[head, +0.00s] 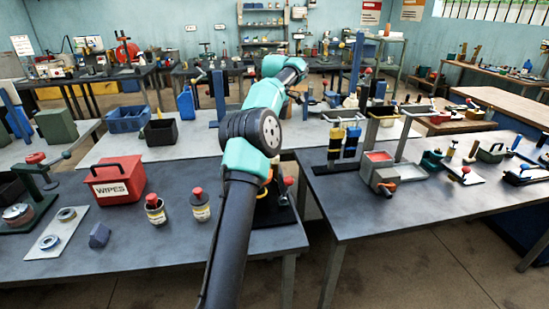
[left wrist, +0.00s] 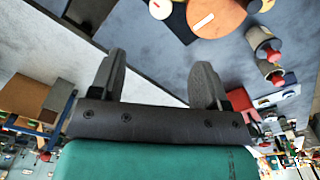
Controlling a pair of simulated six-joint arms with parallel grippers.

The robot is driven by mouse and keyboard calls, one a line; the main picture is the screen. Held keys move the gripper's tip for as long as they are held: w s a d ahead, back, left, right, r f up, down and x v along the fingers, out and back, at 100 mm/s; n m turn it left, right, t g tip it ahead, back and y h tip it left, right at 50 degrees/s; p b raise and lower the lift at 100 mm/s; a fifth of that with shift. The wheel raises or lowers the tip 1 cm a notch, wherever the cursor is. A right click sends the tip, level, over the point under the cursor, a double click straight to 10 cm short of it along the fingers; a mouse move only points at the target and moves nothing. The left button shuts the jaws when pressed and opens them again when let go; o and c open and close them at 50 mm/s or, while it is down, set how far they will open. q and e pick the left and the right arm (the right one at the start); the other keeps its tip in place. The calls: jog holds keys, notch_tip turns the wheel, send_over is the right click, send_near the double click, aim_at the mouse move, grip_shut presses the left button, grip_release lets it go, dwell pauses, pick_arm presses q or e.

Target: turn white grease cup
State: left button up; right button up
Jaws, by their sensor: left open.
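My left gripper (left wrist: 158,78) is open and empty in the left wrist view, its two dark fingers well apart over a grey tabletop. In the head view its fingers are hidden behind my own arm. A small white round thing (left wrist: 160,8), perhaps the white grease cup, is cut by the top edge of the left wrist view. It is beside an orange round part (left wrist: 215,16) with a white label, over a black base (left wrist: 174,24). Both are apart from my fingers. In the head view my arm mostly covers a black-based stand (head: 275,213). My right gripper is not in view.
A gap separates this bench from the right bench (head: 400,205), which holds tools. The near bench front (head: 130,249) is clear.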

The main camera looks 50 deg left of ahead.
pick_arm(q)
jog(key=shift+s+a, duration=0.1)
dwell(0.3)
notch_tip(320, 180, down, 17)
jog(key=shift+f, duration=0.2)
dwell(0.6)
jog(key=shift+c, duration=0.3)
jog(key=c, duration=0.9)
jog(key=shift+o, duration=0.2)
